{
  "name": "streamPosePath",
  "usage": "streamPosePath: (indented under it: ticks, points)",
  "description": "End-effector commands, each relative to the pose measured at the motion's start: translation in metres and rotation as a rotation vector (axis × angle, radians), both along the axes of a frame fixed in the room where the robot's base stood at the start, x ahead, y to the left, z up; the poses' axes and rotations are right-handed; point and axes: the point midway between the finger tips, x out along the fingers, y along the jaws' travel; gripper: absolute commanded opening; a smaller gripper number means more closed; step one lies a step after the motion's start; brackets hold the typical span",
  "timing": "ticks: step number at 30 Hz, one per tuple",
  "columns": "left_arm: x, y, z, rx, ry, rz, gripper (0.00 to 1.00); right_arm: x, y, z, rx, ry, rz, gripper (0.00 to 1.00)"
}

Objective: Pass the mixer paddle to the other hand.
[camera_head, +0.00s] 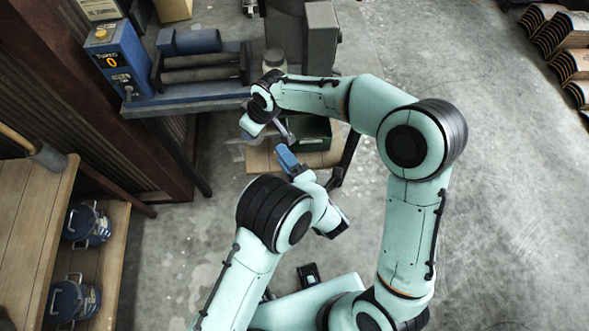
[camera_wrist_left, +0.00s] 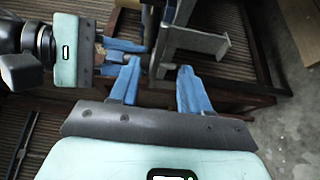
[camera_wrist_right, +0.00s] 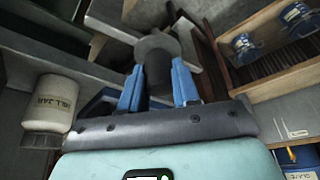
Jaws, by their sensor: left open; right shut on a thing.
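The mixer paddle (camera_wrist_right: 157,66) shows in the right wrist view as a dark round grip with a grey part above it. My right gripper (camera_wrist_right: 155,88) is shut on this grip. In the left wrist view the paddle (camera_wrist_left: 192,40) is a grey shaft with a flat plate, just beyond my left gripper (camera_wrist_left: 158,72). The left gripper is open and empty, its blue fingers pointing at the paddle, with the right gripper (camera_wrist_left: 132,57) at its left. In the head view the left gripper (camera_head: 285,157) is just below the paddle (camera_head: 283,130), and contact cannot be told.
A bench (camera_head: 190,102) with rollers and a blue box (camera_head: 117,60) stands behind the hands. A green bin (camera_head: 308,136) sits low beside them. A mill jar (camera_wrist_right: 48,104) is close at the right hand. Wooden shelves (camera_head: 30,215) with blue pots stand left.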

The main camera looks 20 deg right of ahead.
Motion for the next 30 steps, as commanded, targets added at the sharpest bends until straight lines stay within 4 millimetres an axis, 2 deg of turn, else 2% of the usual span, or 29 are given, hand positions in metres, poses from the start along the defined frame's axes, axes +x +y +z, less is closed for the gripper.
streamPosePath:
  ticks: [3,9,14,22,23,24,27,30]
  points:
    - [0.022,0.007,0.0,0.0,-0.001,0.003,0.47,0.001,0.0,0.001,0.001,-0.003,0.0,0.04]
    - [0.047,0.013,0.0,-0.001,0.0,0.002,0.47,0.001,0.0,0.001,0.001,-0.003,0.0,0.04]
    - [0.056,0.016,0.001,0.001,0.0,0.001,0.47,0.0,0.0,0.001,0.001,-0.002,0.0,0.04]
    - [0.057,0.017,0.0,0.001,0.0,0.002,0.47,-0.001,0.0,0.0,0.0,0.002,-0.001,0.05]
    - [0.057,0.017,0.001,0.001,0.0,0.002,0.4,-0.001,0.0,0.0,0.0,0.003,-0.001,0.05]
    - [0.057,0.017,0.001,0.001,-0.001,0.002,0.27,-0.001,0.0,0.0,0.0,0.003,-0.001,0.05]
    - [0.057,0.017,0.001,0.001,-0.001,0.002,0.0,-0.001,0.0,0.0,0.0,0.003,-0.001,0.04]
    - [0.057,0.017,0.001,0.001,-0.001,0.002,0.0,-0.001,0.0,0.0,0.0,0.003,-0.001,0.04]
